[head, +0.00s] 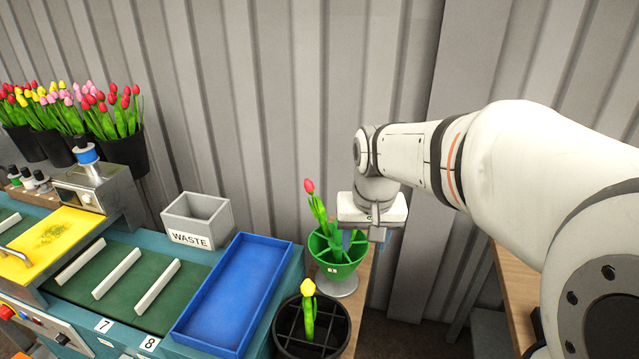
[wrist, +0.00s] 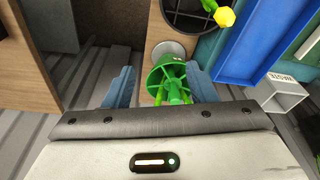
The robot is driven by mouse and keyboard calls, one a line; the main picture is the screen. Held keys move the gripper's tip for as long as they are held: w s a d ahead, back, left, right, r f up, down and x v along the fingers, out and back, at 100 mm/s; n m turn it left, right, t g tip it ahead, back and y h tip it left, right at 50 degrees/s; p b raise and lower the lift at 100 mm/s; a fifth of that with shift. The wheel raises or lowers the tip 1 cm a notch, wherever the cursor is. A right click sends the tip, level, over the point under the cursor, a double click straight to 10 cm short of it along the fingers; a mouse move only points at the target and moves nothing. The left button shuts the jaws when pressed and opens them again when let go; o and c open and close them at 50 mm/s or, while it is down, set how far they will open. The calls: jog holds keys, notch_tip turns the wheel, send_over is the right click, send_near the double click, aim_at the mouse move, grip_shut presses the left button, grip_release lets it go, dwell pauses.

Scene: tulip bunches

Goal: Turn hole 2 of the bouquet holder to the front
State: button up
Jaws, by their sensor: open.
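The bouquet holder (head: 335,265) is a green cup on a pale round foot, right of the blue tray. Its front wall carries a small white label too small to read surely. A red tulip (head: 310,187) stands in it, leaning left. In the wrist view the holder (wrist: 158,78) shows green spokes and stems between my two blue fingers. My gripper (wrist: 160,70) is open, with one finger on each side of the holder, and I cannot tell whether either touches it. In the head view my gripper (head: 362,237) is over the holder's right back rim and hides part of it.
A black pot (head: 277,338) with a grid and a yellow tulip (head: 307,288) stands close in front. A blue tray (head: 205,335) and a grey waste bin (head: 187,239) are left. The corrugated wall (head: 260,100) is behind. Black buckets of tulips (head: 127,155) stand far left.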

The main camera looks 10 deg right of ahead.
jog(key=w+f+m+g, duration=0.1)
jog(key=w+f, duration=0.1)
jog(key=w, duration=0.9)
jog(key=m+g+p, duration=0.1)
jog(key=m+p, duration=0.1)
send_over(338, 248)
jog(key=w, duration=0.1)
jog(key=f, duration=0.6)
jog(key=shift+d+f, duration=0.2)
jog(key=shift+f, duration=0.15)
notch_tip(338, 248, down, 8)
jog(key=shift+w+f+p, duration=0.1)
jog(key=shift+p, duration=0.6)
jog(key=shift+c, duration=0.4)
grip_shut()
jog(key=shift+d, duration=0.25)
jog(key=shift+a, duration=0.2)
jog(key=shift+d, duration=0.15)
